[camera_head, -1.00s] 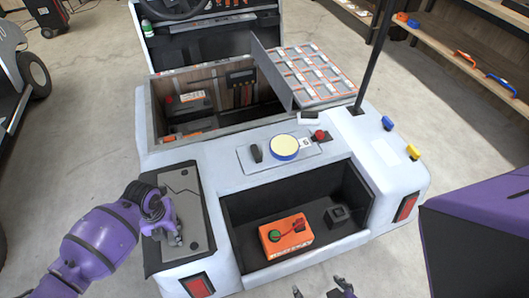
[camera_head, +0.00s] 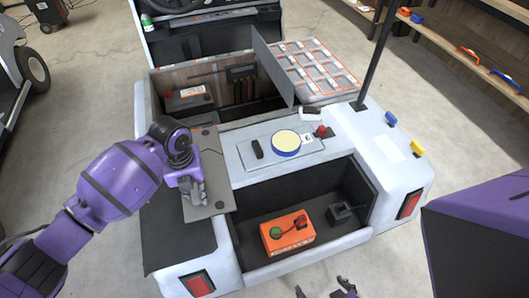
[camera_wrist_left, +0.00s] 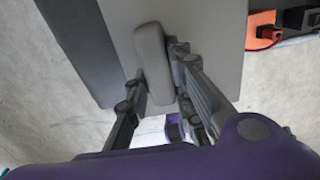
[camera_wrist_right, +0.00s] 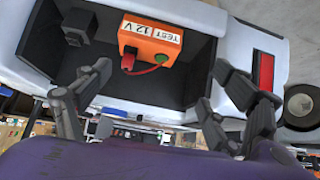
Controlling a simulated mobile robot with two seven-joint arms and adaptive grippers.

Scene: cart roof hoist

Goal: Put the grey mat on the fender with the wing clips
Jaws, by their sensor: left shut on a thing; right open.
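A flat grey panel (camera_head: 213,165) with a pale bar handle (camera_wrist_left: 152,55) is in my left gripper (camera_head: 195,195). The gripper is shut on the handle, and the panel hangs over the cart's left fender and the edge of the open bay. It also shows in the left wrist view (camera_wrist_left: 205,45). A dark grey sheet (camera_head: 175,240) lies flat on the left fender; I cannot tell which one is the mat. The right fender (camera_head: 385,165) bears a blue clip (camera_head: 391,119) and a yellow clip (camera_head: 417,148). My right gripper (camera_wrist_right: 165,90) is open and empty before the rear bay.
The rear bay holds an orange test box (camera_head: 287,232) and a black block (camera_head: 342,213). A black pole (camera_head: 376,55) stands by the right fender. A shelf (camera_head: 470,65) stands at right.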

